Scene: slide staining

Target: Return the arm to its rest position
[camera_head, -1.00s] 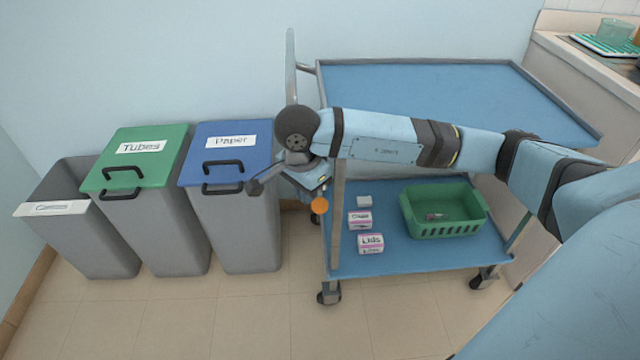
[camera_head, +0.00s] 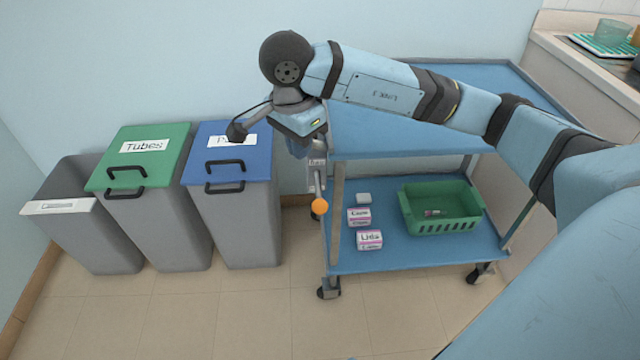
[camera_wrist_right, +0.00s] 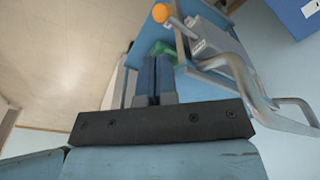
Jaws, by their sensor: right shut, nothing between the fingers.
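My right arm (camera_head: 390,88) reaches in from the right, across and above the blue trolley. Its hand hangs at the trolley's left end, with the gripper (camera_head: 316,140) pointing down and seen small from above. In the right wrist view the two fingers (camera_wrist_right: 152,80) lie together, shut with nothing held. The gripper is above an orange knob (camera_head: 320,206) on a grey lever at the trolley's left end. The knob also shows in the right wrist view (camera_wrist_right: 162,12), apart from the fingers. My left gripper is out of view.
The trolley's top deck (camera_head: 370,138) looks empty. Its lower shelf (camera_head: 400,258) holds small labelled boxes (camera_head: 369,240) and a green basket (camera_head: 440,228). Bins with green (camera_head: 145,165) and blue (camera_head: 232,170) lids and an open grey bin (camera_head: 80,235) stand left.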

